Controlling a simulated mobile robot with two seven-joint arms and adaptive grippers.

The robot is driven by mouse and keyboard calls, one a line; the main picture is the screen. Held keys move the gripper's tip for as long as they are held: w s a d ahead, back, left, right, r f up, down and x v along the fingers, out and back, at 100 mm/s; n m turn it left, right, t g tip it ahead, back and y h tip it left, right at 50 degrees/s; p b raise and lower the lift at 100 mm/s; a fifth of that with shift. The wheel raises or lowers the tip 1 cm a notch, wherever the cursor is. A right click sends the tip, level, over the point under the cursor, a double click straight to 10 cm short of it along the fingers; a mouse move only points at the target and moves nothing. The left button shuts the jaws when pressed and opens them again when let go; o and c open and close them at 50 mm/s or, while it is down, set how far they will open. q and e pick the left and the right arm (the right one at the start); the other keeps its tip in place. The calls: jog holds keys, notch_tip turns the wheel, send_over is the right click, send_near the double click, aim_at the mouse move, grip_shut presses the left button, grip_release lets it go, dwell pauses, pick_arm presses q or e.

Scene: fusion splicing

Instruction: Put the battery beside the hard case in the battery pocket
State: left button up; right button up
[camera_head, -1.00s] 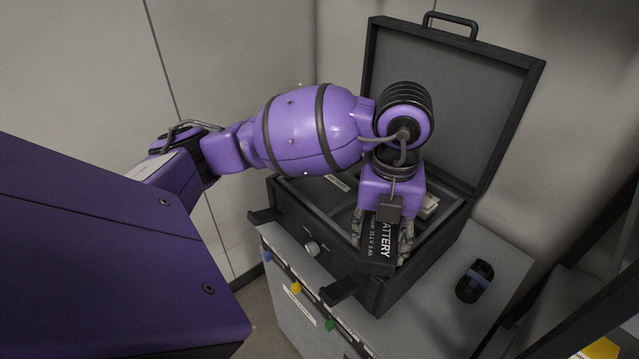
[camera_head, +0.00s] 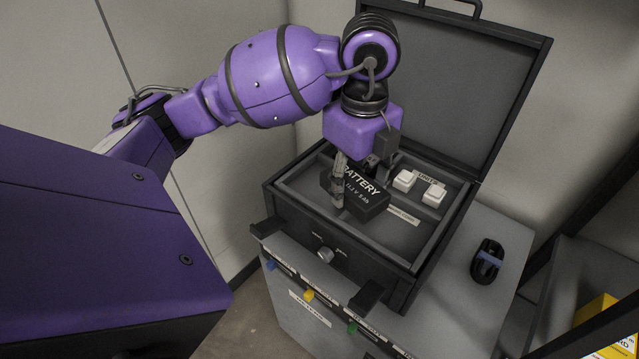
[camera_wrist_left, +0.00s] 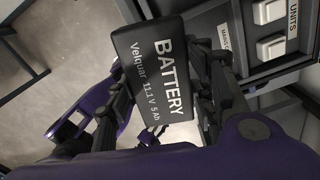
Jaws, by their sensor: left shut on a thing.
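The battery (camera_head: 356,192) is a black block with white lettering. My left gripper (camera_head: 352,182) is shut on it and holds it over the open hard case (camera_head: 405,278); the gap beneath it cannot be judged. In the left wrist view the battery (camera_wrist_left: 152,75) lies between the fingers of the left gripper (camera_wrist_left: 160,95), its label facing the camera. The battery pocket cannot be made out; the battery and gripper cover part of the case interior. My right gripper is not in view.
Two white blocks (camera_head: 404,180) sit by a "UNITS" label inside the case. The raised lid (camera_head: 470,90) stands behind. A dark oval device with a blue band (camera_head: 487,262) lies on the grey cabinet top (camera_head: 455,300), right of the case. Yellow boxes (camera_head: 600,325) are at lower right.

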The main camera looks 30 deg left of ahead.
pick_arm(q)
jog(key=shift+s+a+n, duration=0.1)
jog(key=shift+a+n, duration=0.4)
jog(key=shift+n, duration=0.6)
jog(key=shift+w+a+f, duration=0.1)
jog(key=shift+w, duration=0.1)
jog(key=w+a+f, duration=0.3)
jog(key=w+a, duration=0.1)
jog(key=a, duration=0.2)
send_over(324, 192)
jog(key=d, duration=0.1)
jog(key=f, duration=0.5)
jog(key=shift+s+f, duration=0.1)
jog(key=shift+s, duration=0.25)
jog(key=shift+w+a+f, duration=0.15)
jog(key=shift+a+f, duration=0.15)
jog(key=shift+f, duration=0.05)
jog(key=shift+w+a+f, duration=0.1)
jog(key=shift+a+f, duration=0.05)
jog(key=shift+f, duration=0.8)
jog(key=shift+w+a+f, duration=0.1)
jog(key=shift+f, duration=0.8)
